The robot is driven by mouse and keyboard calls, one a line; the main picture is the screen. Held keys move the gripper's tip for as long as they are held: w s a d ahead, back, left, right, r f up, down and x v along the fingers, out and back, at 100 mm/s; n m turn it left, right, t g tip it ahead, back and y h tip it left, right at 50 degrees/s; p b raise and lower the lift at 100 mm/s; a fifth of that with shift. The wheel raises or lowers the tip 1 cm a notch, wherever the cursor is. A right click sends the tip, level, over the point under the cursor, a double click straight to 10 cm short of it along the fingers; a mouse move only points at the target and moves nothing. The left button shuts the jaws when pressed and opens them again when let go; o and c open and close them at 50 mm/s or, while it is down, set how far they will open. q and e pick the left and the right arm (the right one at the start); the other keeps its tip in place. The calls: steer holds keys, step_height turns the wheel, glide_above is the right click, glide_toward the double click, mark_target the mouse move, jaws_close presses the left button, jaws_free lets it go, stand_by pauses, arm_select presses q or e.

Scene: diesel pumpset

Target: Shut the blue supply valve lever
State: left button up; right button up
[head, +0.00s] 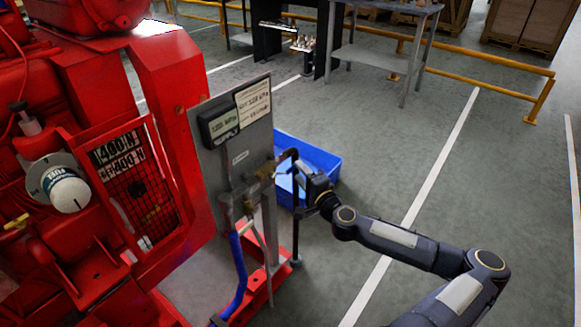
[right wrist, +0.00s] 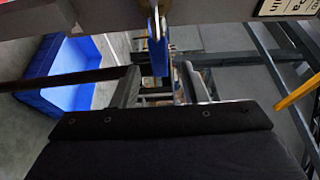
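My left gripper is not in view.
The red pumpset (head: 178,100) fills the left side. A blue bin (head: 322,160) lies on the floor behind the panel. A blue hose (head: 238,270) hangs below the pipework. A yellow rail (head: 480,75) and a workbench (head: 375,55) stand at the back. The floor on the right is clear.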

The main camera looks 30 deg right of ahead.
mark_target(295, 167)
steer(key=shift+w, duration=2.15)
jaws_close()
